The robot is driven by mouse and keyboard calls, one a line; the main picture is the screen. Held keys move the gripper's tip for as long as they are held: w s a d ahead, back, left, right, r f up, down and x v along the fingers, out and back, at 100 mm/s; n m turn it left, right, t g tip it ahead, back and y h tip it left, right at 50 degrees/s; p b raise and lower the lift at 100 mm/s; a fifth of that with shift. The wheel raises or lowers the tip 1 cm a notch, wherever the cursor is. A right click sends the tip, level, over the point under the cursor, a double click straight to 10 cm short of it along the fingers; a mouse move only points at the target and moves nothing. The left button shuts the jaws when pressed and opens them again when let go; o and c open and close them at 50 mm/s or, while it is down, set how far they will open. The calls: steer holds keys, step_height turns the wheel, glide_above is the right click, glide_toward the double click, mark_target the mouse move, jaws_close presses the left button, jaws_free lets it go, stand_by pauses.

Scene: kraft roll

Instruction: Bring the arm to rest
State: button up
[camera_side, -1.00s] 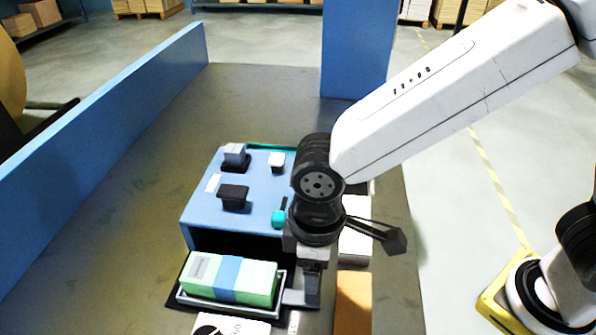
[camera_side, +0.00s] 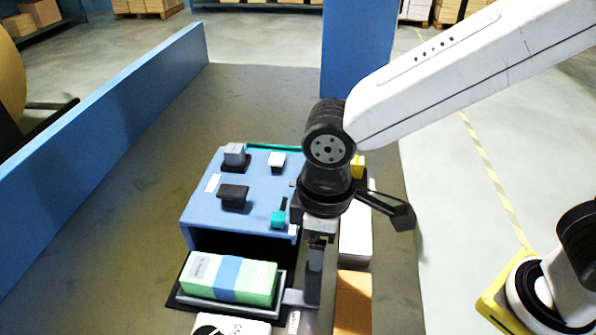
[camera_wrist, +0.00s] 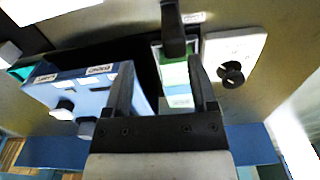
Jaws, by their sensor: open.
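My gripper (camera_side: 316,285) points down at the right end of the grey tray (camera_side: 225,307), close to the tray's grey tab (camera_side: 299,299). In the wrist view my gripper (camera_wrist: 163,80) has its two dark fingers spread apart, with nothing held between them. A green and white banded block with a blue band (camera_side: 228,279) lies in the tray; it also shows beyond the fingers in the wrist view (camera_wrist: 177,78). Whether a fingertip touches the tab cannot be told.
A blue box (camera_side: 250,205) with dark and white knobs stands behind the tray. A white card with a black ring (camera_wrist: 236,55) lies beside the tray. An orange-brown box (camera_side: 352,302) is to the right. A low blue wall (camera_side: 100,150) bounds the left; the dark table behind is clear.

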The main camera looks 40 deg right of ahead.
steer(key=w+d+f+m, duration=0.1)
steer(key=d, duration=0.3)
steer(key=w+d+f+m, duration=0.1)
steer(key=d+m, duration=0.1)
steer(key=d, duration=0.3)
steer(key=w+d+f+m+t, duration=0.1)
steer(key=d, duration=0.3)
steer(key=shift+w+d+f, duration=0.15)
steer(key=shift+w+f, duration=0.15)
steer(key=shift+f, duration=0.05)
steer(key=d+f+m, duration=0.1)
steer(key=d, duration=0.2)
steer(key=s+d+f+m+t, duration=0.1)
steer(key=d+m, duration=0.1)
steer(key=d, duration=0.2)
steer(key=s+d+f+m, duration=0.1)
steer(key=d, duration=0.3)
steer(key=shift+s, duration=0.1)
